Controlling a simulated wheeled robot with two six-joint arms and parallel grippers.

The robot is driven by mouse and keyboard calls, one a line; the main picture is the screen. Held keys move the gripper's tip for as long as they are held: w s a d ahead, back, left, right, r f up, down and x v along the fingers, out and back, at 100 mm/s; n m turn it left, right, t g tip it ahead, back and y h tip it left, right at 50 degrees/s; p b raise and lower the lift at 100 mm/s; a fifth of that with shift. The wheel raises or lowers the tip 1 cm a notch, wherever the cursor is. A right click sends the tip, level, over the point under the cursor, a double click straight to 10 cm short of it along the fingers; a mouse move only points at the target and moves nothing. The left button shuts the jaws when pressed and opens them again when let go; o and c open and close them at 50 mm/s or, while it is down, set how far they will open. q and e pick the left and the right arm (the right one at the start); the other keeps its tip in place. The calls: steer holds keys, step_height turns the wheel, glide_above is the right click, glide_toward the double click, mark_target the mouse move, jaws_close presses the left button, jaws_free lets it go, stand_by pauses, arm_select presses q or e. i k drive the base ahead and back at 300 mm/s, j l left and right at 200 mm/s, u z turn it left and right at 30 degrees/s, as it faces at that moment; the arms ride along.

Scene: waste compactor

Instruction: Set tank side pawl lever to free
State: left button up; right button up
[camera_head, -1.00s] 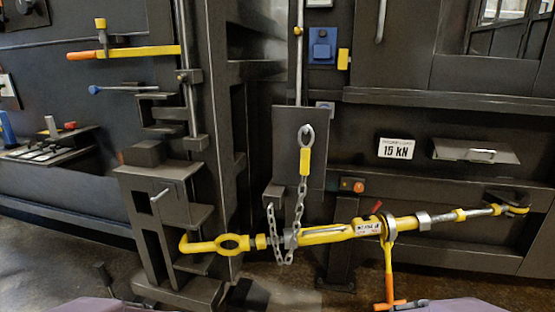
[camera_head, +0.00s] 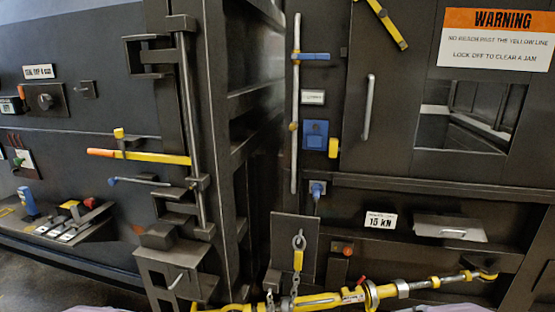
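A yellow ratchet turnbuckle (camera_head: 325,299) runs along the bottom of the head view, partly cut off by the lower edge. A small red lever (camera_head: 361,281) sticks up from it beside the ratchet ring (camera_head: 371,294). It may be a pawl lever; I cannot read its setting. A long yellow lever with an orange end (camera_head: 140,156) lies nearly level on the left part of the machine. A blue-tipped lever (camera_head: 140,182) is just below it. No label visible here names the tank side pawl. Neither of my grippers is in view.
A chain with a yellow tag (camera_head: 298,260) hangs in front of a dark plate (camera_head: 280,232). A 15 kN sign (camera_head: 381,221), a blue box (camera_head: 315,135) and a warning sign (camera_head: 494,36) are on the right. A switch shelf (camera_head: 72,220) juts out at left.

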mark_target(352, 289)
steer(key=i+l+z, duration=0.45)
steer(key=i+l, duration=0.5)
steer(key=i, duration=0.15)
